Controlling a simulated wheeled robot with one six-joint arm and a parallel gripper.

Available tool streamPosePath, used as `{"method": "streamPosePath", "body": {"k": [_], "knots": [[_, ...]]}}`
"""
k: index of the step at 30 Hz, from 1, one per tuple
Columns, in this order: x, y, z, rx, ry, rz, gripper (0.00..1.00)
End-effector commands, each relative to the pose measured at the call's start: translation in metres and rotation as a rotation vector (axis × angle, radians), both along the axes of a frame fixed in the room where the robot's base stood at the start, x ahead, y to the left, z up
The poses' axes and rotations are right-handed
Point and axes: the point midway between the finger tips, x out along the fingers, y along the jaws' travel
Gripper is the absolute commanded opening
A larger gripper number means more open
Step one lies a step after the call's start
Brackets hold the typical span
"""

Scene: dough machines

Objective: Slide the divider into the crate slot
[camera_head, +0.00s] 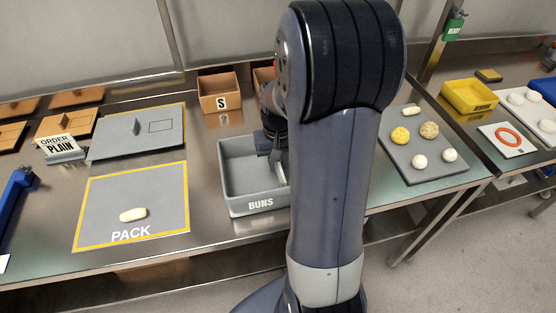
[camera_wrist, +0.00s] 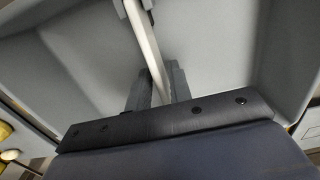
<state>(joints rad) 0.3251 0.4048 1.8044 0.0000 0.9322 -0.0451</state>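The grey crate (camera_head: 233,205) marked BUNS stands on the steel table, left of my arm. My gripper (camera_head: 277,168) is low over the right part of the crate, partly hidden by my arm. In the wrist view, the divider (camera_wrist: 143,32) is a thin pale strip seen nearly edge-on. It runs between the two dark fingers of my gripper (camera_wrist: 160,80), which close on it from both sides. The divider's far end meets a small dark bracket (camera_wrist: 146,5) at the top of that view. Its lower edge is hidden, so I cannot tell how deep it sits.
A grey PACK mat (camera_head: 100,210) holds a pale bun (camera_head: 133,214). Behind it lies a grey board (camera_head: 110,145) with a small upright piece. A wooden box (camera_head: 215,93) marked S is behind the crate. A tray of dough balls (camera_head: 425,170) is at the right.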

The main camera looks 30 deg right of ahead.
Motion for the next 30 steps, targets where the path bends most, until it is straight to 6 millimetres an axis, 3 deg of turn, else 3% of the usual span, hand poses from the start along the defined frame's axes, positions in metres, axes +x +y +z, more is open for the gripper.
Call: {"method": "streamPosePath", "body": {"k": [4,14,30], "knots": [[0.0,0.0,0.0,0.0,0.0,0.0,0.32],[0.001,0.0,0.007,-0.001,-0.003,0.0,0.32],[0.001,0.0,0.099,-0.001,-0.003,0.0,0.32]]}}
